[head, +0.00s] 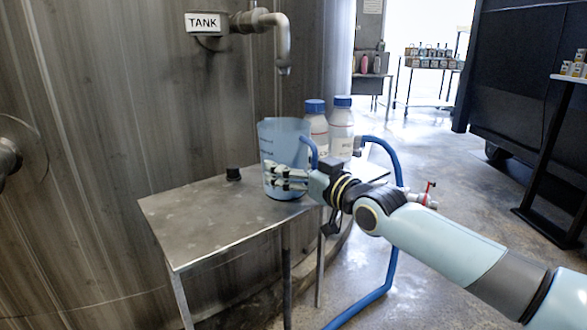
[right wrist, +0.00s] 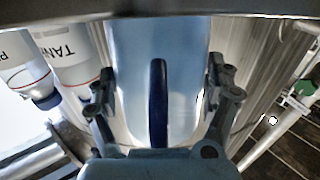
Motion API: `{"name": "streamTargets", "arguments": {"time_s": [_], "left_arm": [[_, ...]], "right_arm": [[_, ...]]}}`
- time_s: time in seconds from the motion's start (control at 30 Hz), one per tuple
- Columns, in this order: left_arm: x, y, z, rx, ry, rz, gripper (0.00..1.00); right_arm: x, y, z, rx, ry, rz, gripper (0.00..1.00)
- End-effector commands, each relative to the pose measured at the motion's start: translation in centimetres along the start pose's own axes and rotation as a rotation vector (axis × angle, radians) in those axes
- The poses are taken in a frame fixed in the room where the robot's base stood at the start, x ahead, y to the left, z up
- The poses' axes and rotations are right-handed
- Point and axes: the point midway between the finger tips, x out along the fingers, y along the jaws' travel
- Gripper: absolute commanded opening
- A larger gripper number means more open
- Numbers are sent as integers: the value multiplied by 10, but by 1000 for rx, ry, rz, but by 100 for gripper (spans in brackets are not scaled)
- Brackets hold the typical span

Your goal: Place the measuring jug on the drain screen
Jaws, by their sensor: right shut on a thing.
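The measuring jug (head: 280,143) is translucent blue and upright at the right part of the metal table. I cannot tell whether its base touches the table top. My right gripper (head: 288,178) is shut on the jug from the right side. In the right wrist view, the fingers (right wrist: 160,95) stand on both sides of the jug's dark blue handle (right wrist: 158,105), against the light blue body (right wrist: 187,60). My left gripper is not in view.
Two white bottles with blue caps (head: 341,128) stand just behind the jug. The tank pipe (head: 283,45) hangs above. A blue hose (head: 390,150) loops at the right.

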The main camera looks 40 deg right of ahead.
Motion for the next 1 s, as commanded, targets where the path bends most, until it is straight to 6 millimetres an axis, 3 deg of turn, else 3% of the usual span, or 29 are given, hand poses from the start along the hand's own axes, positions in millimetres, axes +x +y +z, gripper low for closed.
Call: {"name": "streamTargets", "arguments": {"time_s": [0.1,0.13,0.2,0.6,0.77,1.0], "left_arm": [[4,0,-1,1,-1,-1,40],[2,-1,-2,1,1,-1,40],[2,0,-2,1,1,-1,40],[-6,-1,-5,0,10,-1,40],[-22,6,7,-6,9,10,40],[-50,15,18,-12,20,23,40]], "right_arm": [[0,0,6,0,-1,0,45],[0,0,4,0,-1,0,90],[0,0,4,0,-1,0,99],[-3,0,-3,0,-2,0,100],[-30,0,-7,0,-2,0,100],[-84,0,-6,1,-3,0,100]]}}
